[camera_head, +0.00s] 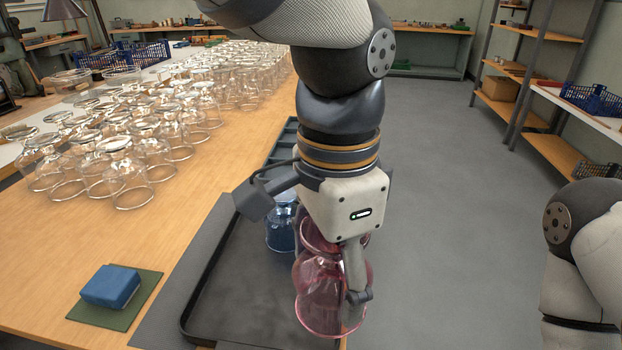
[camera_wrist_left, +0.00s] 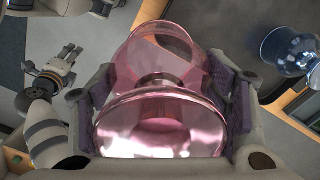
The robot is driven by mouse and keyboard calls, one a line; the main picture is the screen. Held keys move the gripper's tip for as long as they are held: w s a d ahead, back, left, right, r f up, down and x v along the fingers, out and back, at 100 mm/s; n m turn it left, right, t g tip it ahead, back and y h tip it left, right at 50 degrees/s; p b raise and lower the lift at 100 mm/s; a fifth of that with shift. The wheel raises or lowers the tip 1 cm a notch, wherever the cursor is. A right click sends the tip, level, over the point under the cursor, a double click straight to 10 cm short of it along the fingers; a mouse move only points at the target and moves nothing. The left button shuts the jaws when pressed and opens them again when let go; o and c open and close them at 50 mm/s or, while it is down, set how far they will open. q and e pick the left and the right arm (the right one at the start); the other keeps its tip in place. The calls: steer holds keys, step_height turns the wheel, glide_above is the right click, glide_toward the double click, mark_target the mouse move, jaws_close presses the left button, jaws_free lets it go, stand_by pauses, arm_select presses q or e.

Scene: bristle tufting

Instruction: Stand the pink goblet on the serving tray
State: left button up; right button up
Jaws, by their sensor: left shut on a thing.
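The pink goblet (camera_head: 318,290) is clear pink glass. My left gripper (camera_head: 306,246) is shut on it, one finger on each side, and the wrist view shows the goblet (camera_wrist_left: 160,110) filling the space between the fingers. The serving tray (camera_head: 232,300) is dark with a raised rim and lies at the table's right edge. In the head view the goblet overlaps the tray's right front side; I cannot tell its height above it. My right gripper (camera_wrist_left: 52,72) shows small at the left of the wrist view, its fingers apart and empty.
A blue goblet (camera_head: 281,233) stands on the tray behind the pink one, partly hidden by my gripper. A blue block (camera_head: 110,287) lies on a green mat (camera_head: 140,303) at the left. Many clear glasses (camera_head: 128,180) fill the table behind. The tray's front left is bare.

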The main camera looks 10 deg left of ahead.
arm_select(q)
steer(key=w+a+f, duration=0.2)
steer(key=a+f, duration=0.1)
steer(key=w+a+f+b, duration=0.1)
steer(key=w+a+f, duration=0.2)
steer(key=a+f, duration=0.1)
steer(key=w+a+f, duration=0.3)
steer(key=shift+w+a+f+b, duration=0.15)
steer(key=shift+f+b, duration=0.05)
steer(key=shift+b, duration=0.15)
steer(key=shift+f, duration=1.2)
arm_select(e)
steer(key=s+f, duration=0.1)
steer(key=s+f+g, duration=0.1)
steer(key=s, duration=0.1)
steer(key=shift+f, duration=0.15)
arm_select(q)
steer(key=o, duration=1.7)
